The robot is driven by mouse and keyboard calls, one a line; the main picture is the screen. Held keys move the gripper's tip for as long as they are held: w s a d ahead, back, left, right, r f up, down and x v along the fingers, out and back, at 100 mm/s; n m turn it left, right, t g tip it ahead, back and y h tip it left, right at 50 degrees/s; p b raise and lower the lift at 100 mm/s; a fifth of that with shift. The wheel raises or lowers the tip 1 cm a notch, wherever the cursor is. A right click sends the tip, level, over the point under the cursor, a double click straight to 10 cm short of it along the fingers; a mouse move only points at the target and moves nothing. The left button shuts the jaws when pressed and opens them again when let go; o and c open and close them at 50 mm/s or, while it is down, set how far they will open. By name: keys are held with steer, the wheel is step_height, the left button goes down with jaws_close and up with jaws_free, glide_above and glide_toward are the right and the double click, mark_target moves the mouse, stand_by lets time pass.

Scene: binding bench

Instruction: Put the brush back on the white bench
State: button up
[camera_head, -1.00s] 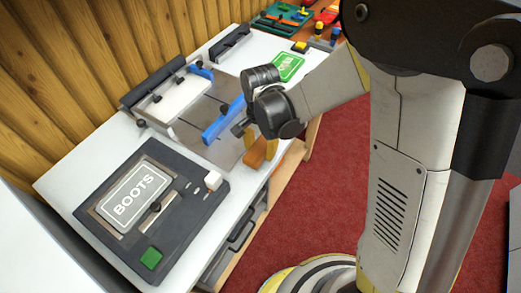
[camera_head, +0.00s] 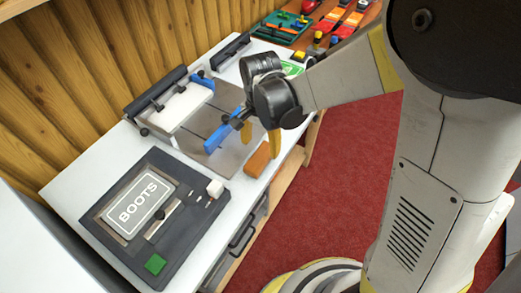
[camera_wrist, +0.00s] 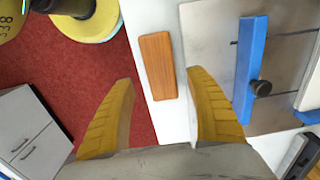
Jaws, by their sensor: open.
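The brush shows as a plain orange-brown wooden block (camera_head: 258,159); no bristles are visible. It lies flat on the white bench (camera_head: 78,188), close to the front edge above the drawers. In the wrist view the block (camera_wrist: 157,66) lies on the white strip between the red floor and the grey board. My gripper (camera_head: 262,138) is above and just behind the block in the head view. In the wrist view its yellow fingers are spread wide, apart from the block and with nothing between them.
A dark machine with a "BOOTS" plate (camera_head: 140,208) stands at the near left. A grey cutting board with blue guides (camera_head: 222,134) lies directly behind the block. Colourful tools and trays (camera_head: 285,25) sit at the far end. Red floor (camera_head: 325,165) lies beyond the front edge.

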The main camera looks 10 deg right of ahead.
mark_target(261, 157)
steer(key=s+d+r+n+t+p, duration=0.1)
steer(key=s+d+r, duration=0.15)
steer(key=r, duration=0.35)
steer(key=s+d+r+n+t, duration=0.1)
steer(key=d+r+n+t, duration=0.1)
steer(key=d+r, duration=0.35)
steer(key=s+d+r+n+t, duration=0.4)
steer(key=s+d+r, duration=0.1)
steer(key=s, duration=0.2)
steer(key=shift+d+r+n, duration=0.25)
steer(key=shift+r+n, duration=0.05)
steer(key=shift+s, duration=0.1)
stand_by(0.4)
